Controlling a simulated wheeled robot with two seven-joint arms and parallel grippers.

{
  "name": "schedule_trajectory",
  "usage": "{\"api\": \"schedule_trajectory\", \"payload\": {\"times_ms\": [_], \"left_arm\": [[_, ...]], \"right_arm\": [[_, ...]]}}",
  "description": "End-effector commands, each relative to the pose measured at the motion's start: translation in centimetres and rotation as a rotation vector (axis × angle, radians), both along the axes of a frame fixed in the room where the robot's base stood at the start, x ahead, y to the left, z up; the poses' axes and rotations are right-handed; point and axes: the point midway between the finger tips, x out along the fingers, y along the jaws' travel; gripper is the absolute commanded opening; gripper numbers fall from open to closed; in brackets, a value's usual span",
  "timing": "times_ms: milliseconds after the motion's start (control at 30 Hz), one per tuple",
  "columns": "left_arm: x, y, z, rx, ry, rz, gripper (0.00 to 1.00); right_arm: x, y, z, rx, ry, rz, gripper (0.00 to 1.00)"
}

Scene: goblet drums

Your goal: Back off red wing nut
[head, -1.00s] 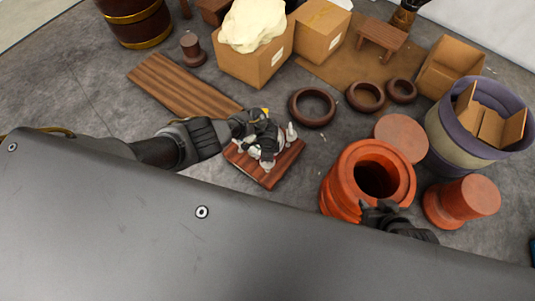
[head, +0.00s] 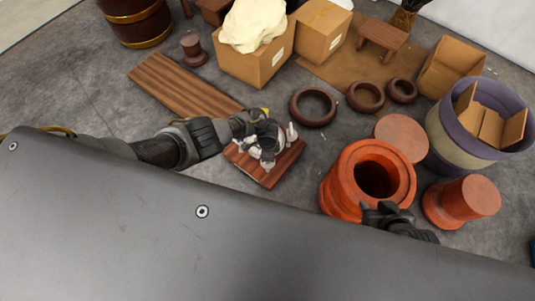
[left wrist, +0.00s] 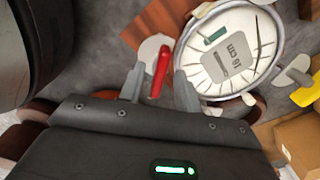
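The red wing nut (left wrist: 160,70) shows in the left wrist view as a slim red bar beside a round white drum head with a 16 cm label (left wrist: 230,58). My left gripper (left wrist: 159,88) has its two fingers apart, one on each side of the red bar, with visible gaps; I cannot tell its depth between them. In the head view my left gripper (head: 246,124) is at the left side of the small drum fixture (head: 267,142), which stands on a reddish wooden board (head: 272,174). My right gripper (head: 384,214) is by the near side of an orange drum shell (head: 345,178); its fingers are unclear.
Dark rings (head: 313,107), an orange goblet piece (head: 462,201) and a purple-rimmed tub (head: 452,133) are to the right. A brown plank (head: 180,85) lies behind my left arm.

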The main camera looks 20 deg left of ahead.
Motion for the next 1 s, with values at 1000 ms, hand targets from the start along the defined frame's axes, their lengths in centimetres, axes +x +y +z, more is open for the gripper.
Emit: {"api": "schedule_trajectory", "payload": {"times_ms": [1000], "left_arm": [[0.0, 0.0, 10.4, 0.001, 0.000, 0.000, 0.34]], "right_arm": [[-3.6, -2.3, -12.8, -0.068, 0.353, -0.064, 0.36]]}}
